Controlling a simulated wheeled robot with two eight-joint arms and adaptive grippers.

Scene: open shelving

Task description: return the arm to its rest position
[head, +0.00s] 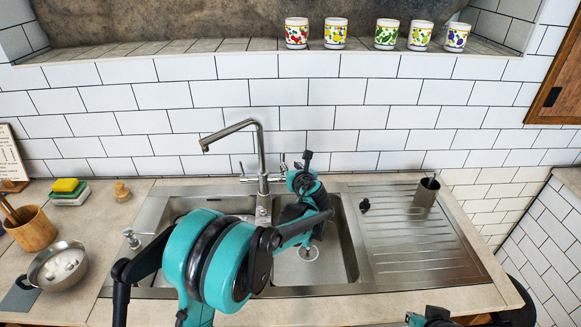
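My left arm, teal and black, rises from the bottom of the head view and reaches over the sink (347,284). My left gripper (304,161) is at the far end of this arm, small and dark, in front of the tiled wall and just right of the tap (260,160). Its fingers are too small and overlapped to tell whether they are open or shut. I see nothing clearly held in it. Only small parts of my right arm show at the bottom edge, and my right gripper is not in view.
A metal bowl (60,268), a wooden utensil pot (34,229) and sponges (68,190) stand on the left counter. A grey cup (425,193) stands on the drainboard (415,240). Several patterned cups (335,34) line the ledge above. A wooden cabinet (560,85) is at right.

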